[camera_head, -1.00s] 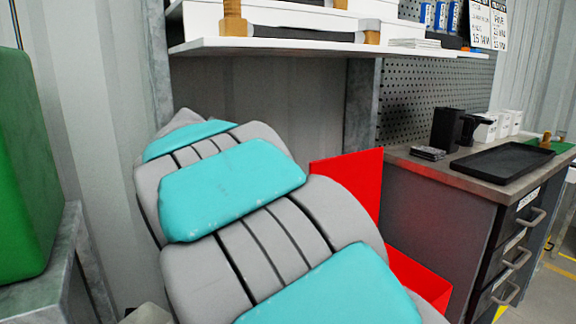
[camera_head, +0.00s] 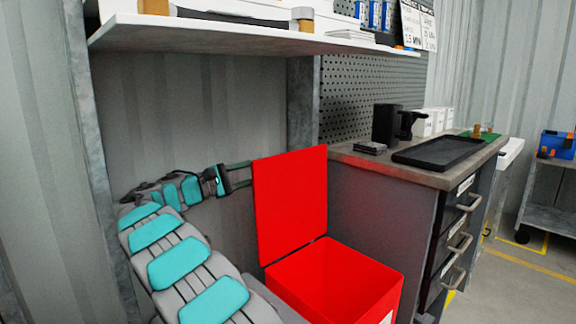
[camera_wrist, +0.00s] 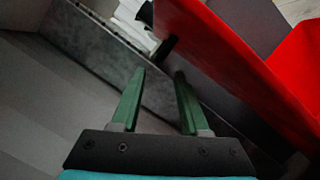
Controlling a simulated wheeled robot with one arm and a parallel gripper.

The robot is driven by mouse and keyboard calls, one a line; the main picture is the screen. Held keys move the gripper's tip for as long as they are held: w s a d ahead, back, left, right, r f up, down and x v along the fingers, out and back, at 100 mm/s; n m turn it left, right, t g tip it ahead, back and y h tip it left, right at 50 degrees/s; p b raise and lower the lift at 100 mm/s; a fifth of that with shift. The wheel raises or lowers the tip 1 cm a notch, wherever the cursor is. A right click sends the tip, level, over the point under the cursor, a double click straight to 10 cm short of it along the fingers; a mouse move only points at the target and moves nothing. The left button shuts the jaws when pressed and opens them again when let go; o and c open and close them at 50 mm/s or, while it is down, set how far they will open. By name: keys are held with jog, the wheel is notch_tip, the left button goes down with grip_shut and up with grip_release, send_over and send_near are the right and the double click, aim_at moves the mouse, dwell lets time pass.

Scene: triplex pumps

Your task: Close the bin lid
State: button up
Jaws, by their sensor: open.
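The red bin (camera_head: 335,283) stands on the floor beside the drawer cabinet. Its red lid (camera_head: 290,203) stands open, upright at the bin's left side. My gripper (camera_head: 246,174) is at the left of the lid, on its outer face side, near its left edge. In the wrist view my gripper (camera_wrist: 160,74) has its two green fingers apart with nothing between them. The lid (camera_wrist: 228,65) runs slantwise to the right of the fingers there, and part of the bin (camera_wrist: 299,65) shows beyond it. I cannot tell whether a finger touches the lid.
The drawer cabinet (camera_head: 384,222) stands close on the bin's right, with a black tray (camera_head: 437,152) on its top. A white shelf (camera_head: 230,36) hangs above the lid and my arm. A grey upright (camera_head: 302,105) stands behind the lid.

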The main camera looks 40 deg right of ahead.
aim_at(284, 161)
jog(key=shift+s+d+r+g+h, duration=0.1)
jog(key=shift+d+r+g+h, duration=0.2)
jog(key=shift+d, duration=1.2)
jog(key=shift+s+d+r+g+h, duration=0.1)
jog(key=shift+s+d+r+g, duration=0.2)
jog(key=shift+d, duration=1.15)
jog(key=shift+w+d+r+g+h, duration=0.15)
jog(key=shift+d+g, duration=0.25)
jog(key=shift+d, duration=1.1)
jog(key=shift+s, duration=0.1)
grip_shut()
